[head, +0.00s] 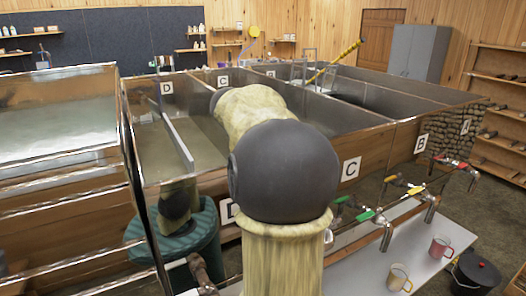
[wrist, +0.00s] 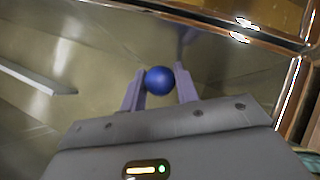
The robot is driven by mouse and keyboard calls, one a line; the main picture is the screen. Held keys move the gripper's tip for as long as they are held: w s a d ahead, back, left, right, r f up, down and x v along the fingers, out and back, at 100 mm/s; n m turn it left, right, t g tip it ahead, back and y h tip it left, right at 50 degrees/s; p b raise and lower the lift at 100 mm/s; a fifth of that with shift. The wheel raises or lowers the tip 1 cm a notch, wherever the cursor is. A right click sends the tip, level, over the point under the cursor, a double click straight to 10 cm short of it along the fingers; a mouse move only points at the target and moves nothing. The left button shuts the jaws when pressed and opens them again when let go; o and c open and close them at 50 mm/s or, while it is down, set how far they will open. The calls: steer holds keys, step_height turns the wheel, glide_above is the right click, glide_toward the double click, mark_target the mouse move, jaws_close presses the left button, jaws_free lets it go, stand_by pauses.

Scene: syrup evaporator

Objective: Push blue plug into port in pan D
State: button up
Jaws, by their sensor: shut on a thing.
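In the wrist view my gripper (wrist: 160,80) is shut on the blue plug (wrist: 159,79), a round blue ball between the two pale fingers. Behind the plug is the metal surface of a pan, with a shiny wall and copper-coloured edge along the top right. In the head view, pan D (head: 145,155) is the left section of the metal pans, marked by D labels. My arm reaches across it and hides the gripper and plug there. I cannot make out the port in either view.
A thin metal divider (head: 172,137) stands inside pan D, and a pale bar (wrist: 38,80) shows in the wrist view. Taps with coloured handles (head: 365,214) line the front. Mugs (head: 399,278) stand on the white bench. A dark green barrel (head: 140,252) stands at lower left.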

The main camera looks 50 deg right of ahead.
steer(key=o, duration=1.2)
steer(key=b+v, duration=0.2)
steer(key=v, duration=1.5)
steer(key=shift+s+a, duration=0.1)
steer(key=shift+a, duration=0.05)
